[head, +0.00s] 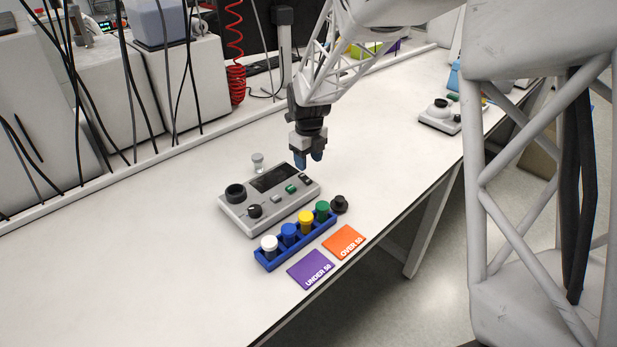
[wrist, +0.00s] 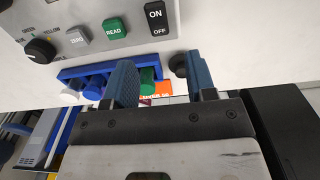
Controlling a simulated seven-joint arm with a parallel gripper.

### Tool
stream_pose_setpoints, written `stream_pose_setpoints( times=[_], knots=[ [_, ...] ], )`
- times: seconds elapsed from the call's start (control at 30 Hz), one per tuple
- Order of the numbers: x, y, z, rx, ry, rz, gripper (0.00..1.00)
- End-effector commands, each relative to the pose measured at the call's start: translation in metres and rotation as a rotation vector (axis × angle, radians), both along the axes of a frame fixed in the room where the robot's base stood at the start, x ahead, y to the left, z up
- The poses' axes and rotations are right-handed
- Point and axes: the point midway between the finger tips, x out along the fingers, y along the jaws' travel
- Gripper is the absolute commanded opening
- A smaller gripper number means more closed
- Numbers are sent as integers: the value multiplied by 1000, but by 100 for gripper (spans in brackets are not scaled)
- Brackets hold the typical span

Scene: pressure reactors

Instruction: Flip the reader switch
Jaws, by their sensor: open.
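The reader (head: 235,208) is a grey box with a dark screen, knobs and buttons, lying on the white table; part of its panel (wrist: 90,50) shows in the wrist view. Its switch (head: 306,179) is a black rocker near the right end, and it also shows in the wrist view (wrist: 157,20), marked ON and OFF, beside the green READ button (wrist: 115,29). I cannot tell which side is pressed. My gripper (head: 309,160) is open and empty above the reader's right end, apart from the switch. Its two blue fingers (wrist: 162,80) show in the wrist view.
A blue rack (head: 268,262) with white, blue, yellow and green-capped vials stands in front of the reader. A black round piece (head: 340,204) is next to it. Purple (head: 310,270) and orange (head: 344,242) cards lie near the table edge. The table left of the reader is clear.

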Motion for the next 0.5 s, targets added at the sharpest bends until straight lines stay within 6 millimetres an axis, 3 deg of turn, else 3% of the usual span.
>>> stream_pose_setpoints(
  times=[0.5],
  knots=[
    [0, 0, -57, 0, 1, 0, 51]
  ],
)
